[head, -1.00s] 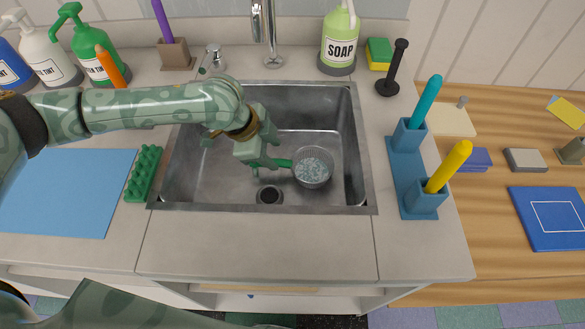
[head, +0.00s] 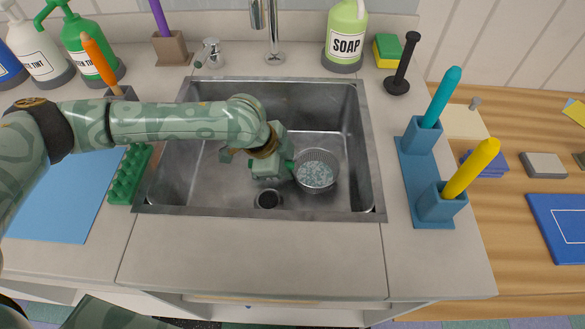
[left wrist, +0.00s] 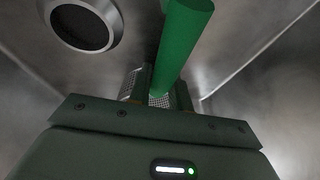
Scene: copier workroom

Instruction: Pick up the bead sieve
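The bead sieve (head: 317,173) is a round grey mesh bowl with pale beads in it, low in the metal sink right of the drain. Its green handle (left wrist: 183,40) runs toward my left gripper; in the head view the gripper hides most of it. My left gripper (head: 286,170) is down in the sink at the handle. In the left wrist view its fingers (left wrist: 160,92) lie on either side of the handle, with mesh behind. Whether they press on it I cannot tell. My right gripper is not in view.
The sink (head: 260,212) has walls all round the sieve, and a dark drain (head: 268,200). A blue holder (head: 412,180) with teal and yellow sticks stands to the right. A soap bottle (head: 346,40) and a black stand (head: 402,65) are behind. The front counter is clear.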

